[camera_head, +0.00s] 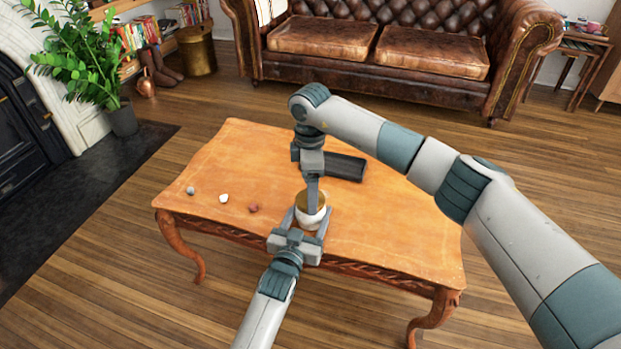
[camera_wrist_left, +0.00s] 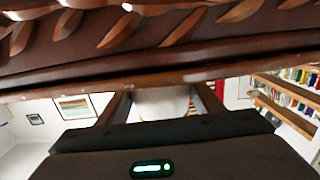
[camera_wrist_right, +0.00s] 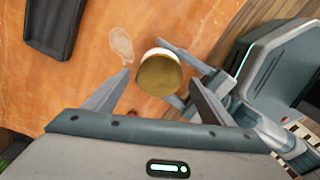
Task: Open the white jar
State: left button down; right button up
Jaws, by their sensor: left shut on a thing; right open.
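The white jar (camera_head: 311,222) with a round gold-brown lid (camera_head: 302,199) stands upright at the table's front edge. The lid is on the jar. My left gripper (camera_head: 309,219) comes in from the front and is shut on the jar's white body, one finger on each side. The jar's body shows between those fingers in the left wrist view (camera_wrist_left: 160,103). My right gripper (camera_head: 312,207) points down over the jar, open. In the right wrist view the lid (camera_wrist_right: 160,75) lies between and beyond its spread fingers (camera_wrist_right: 158,80); I cannot tell whether they touch it.
A dark tray-like object (camera_head: 345,167) lies behind the jar on the wooden table (camera_head: 390,220). A grey (camera_head: 190,190), a white (camera_head: 224,198) and a reddish (camera_head: 254,208) small object lie to the left. The table's right side is clear.

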jog(key=shift+f, duration=0.85)
